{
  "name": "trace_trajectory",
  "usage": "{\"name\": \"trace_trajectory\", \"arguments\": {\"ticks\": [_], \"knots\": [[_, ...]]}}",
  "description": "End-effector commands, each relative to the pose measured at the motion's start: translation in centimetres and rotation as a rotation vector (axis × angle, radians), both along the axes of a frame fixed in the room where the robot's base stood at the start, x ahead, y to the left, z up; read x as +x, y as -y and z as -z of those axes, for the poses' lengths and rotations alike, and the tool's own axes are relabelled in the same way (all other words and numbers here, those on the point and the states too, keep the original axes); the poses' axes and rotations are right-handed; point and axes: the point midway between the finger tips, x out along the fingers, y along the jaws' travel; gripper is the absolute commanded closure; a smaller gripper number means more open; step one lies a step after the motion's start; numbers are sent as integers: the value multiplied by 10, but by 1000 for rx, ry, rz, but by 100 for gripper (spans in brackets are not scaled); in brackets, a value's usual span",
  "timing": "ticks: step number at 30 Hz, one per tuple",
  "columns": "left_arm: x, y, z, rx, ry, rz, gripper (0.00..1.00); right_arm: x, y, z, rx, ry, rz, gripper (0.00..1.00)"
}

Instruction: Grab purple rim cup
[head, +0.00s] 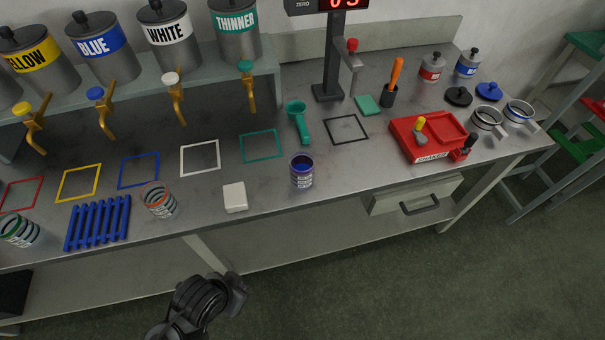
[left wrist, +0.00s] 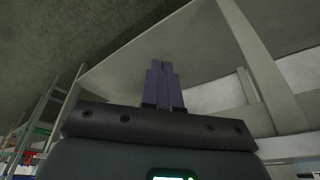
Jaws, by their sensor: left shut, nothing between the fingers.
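The purple rim cup (head: 302,172) stands upright near the front edge of the bench, with dark blue-purple colour inside and a striped label on its side. My left gripper (left wrist: 164,84) shows in the left wrist view with its two purple-grey fingers together and nothing between them. The cup is not in that view. In the head view, a dark part of my arm is at the bottom, in front of the bench and clear of the cup; the fingers cannot be made out there. My right gripper is in neither view.
An orange rim cup (head: 159,201), a blue rack (head: 97,222) and a green rim cup (head: 19,231) are on the left. A white block (head: 235,197) lies left of the purple rim cup. A teal scoop (head: 299,121) lies behind it, and a red shaker (head: 430,137) stands to the right.

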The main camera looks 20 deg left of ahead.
Motion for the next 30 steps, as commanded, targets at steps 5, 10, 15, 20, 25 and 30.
{"name": "trace_trajectory", "arguments": {"ticks": [5,10,15,20,25,30], "knots": [[0,0,0,0,0,0,100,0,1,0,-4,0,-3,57],[0,0,0,0,-1,0,100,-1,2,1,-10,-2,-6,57],[0,0,1,0,-1,0,94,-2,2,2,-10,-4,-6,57],[0,0,1,0,-2,0,69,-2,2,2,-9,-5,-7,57],[0,0,1,0,-2,0,43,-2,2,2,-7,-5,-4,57],[0,0,1,0,-3,0,17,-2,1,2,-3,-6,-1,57]]}}
